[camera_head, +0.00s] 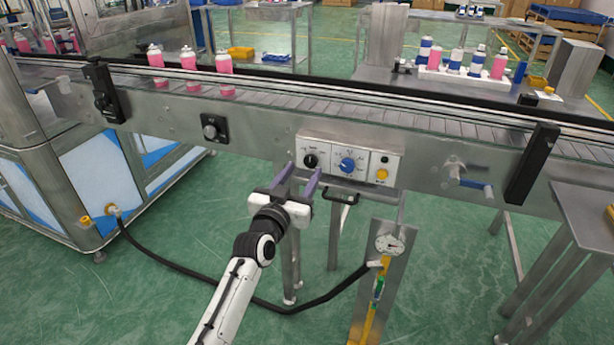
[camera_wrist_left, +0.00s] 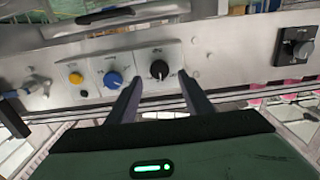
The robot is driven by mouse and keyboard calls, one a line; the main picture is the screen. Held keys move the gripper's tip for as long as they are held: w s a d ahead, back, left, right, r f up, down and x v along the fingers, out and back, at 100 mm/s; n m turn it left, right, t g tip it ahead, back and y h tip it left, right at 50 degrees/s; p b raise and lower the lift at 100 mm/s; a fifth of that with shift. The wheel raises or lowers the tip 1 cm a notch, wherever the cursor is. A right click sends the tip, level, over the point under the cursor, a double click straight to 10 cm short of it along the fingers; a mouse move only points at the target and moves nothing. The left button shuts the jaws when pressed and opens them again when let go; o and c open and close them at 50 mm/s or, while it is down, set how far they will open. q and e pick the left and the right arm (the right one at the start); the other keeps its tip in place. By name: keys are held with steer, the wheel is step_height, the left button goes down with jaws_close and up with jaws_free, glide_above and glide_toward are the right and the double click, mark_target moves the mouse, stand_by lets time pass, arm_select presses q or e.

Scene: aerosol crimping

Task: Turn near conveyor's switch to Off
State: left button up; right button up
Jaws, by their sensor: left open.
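A control panel (camera_head: 375,177) sits on the conveyor's front side. It carries a black rotary switch (camera_head: 310,160) on the left, a blue knob (camera_head: 347,165) in the middle and a yellow button (camera_head: 382,174) on the right. My left gripper (camera_head: 303,174) is open, its purple fingers pointing at the black switch. In the left wrist view, the black switch (camera_wrist_left: 159,69) shows between and beyond the spread fingertips; I cannot tell whether they touch the panel. The switch's labels are too small to read. My right gripper is in neither view.
A separate black knob plate (camera_head: 214,130) is left of the panel. The conveyor (camera_head: 440,122) carries pink bottles (camera_head: 189,61) at its left. A blue-handled valve (camera_head: 468,183) is to the right. A gauge stand (camera_head: 388,245) with a black hose (camera_head: 200,275) stands below.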

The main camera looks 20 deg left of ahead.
mark_target(310, 162)
arm_select(q)
steer(key=w, duration=0.1)
steer(key=w+b, duration=0.1)
steer(key=shift+w+f, duration=0.2)
steer(key=shift+w, duration=0.15)
steer(key=shift+w+d+r+b, duration=0.1)
steer(key=shift+w+r+b, duration=0.05)
steer(key=shift+w+b, duration=0.5)
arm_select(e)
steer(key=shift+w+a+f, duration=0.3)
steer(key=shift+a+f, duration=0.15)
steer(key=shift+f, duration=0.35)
arm_select(q)
steer(key=shift+c, duration=0.4)
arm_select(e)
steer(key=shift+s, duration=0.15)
arm_select(q)
steer(key=c, duration=1)
